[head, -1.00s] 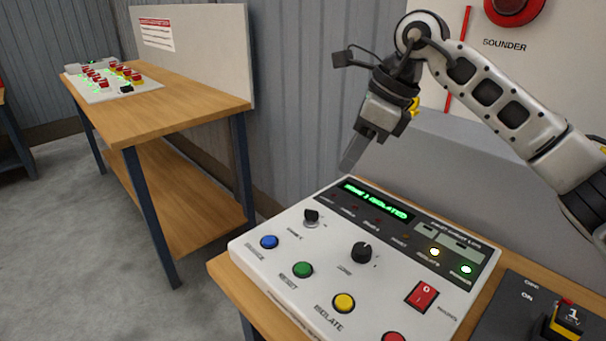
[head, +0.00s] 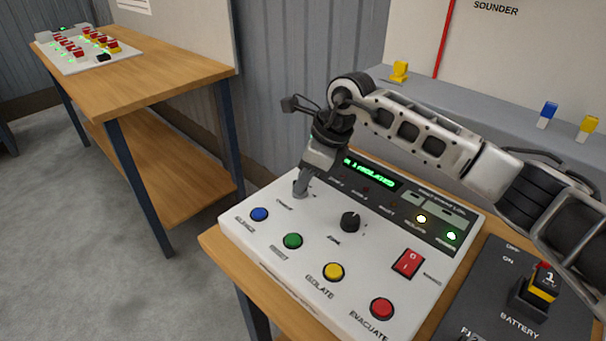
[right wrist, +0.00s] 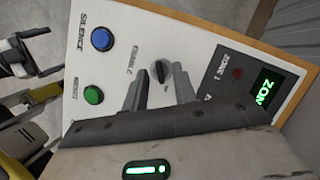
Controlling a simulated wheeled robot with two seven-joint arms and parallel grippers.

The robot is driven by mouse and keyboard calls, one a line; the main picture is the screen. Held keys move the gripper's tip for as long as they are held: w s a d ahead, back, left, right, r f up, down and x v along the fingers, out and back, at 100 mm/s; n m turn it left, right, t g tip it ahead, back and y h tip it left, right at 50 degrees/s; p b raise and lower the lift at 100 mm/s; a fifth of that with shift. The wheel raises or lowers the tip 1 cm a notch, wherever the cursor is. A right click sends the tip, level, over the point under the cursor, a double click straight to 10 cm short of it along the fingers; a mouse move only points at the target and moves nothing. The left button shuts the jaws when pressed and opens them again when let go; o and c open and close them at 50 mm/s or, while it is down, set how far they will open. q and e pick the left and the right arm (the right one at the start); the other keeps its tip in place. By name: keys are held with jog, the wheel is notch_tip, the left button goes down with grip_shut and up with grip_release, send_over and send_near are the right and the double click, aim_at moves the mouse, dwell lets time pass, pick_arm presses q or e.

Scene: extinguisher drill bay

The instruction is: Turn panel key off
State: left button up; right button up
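The white control panel (head: 262,240) lies on a wooden bench. Its key switch (right wrist: 160,73), marked ENABLE, shows in the right wrist view as a dark key on a round base. My right gripper (right wrist: 158,86) is open, with one grey finger to each side of the key; I cannot tell whether either touches it. In the head view the right gripper (head: 301,190) points down at the panel's upper left and mostly hides the key. The green display (head: 370,172) reads ISOLATED. My left gripper does not show clearly in either view.
A dark knob (head: 350,221), blue (head: 259,214), green (head: 292,241), yellow (head: 333,271) and red (head: 382,308) buttons and a red rocker switch (head: 408,263) are on the panel. A battery switch (head: 537,290) stands to the right. Another bench (head: 150,82) is at left.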

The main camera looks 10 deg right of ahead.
jog(key=shift+a+f, duration=0.15)
jog(key=shift+f, duration=0.25)
jog(key=shift+c, duration=0.4)
grip_shut()
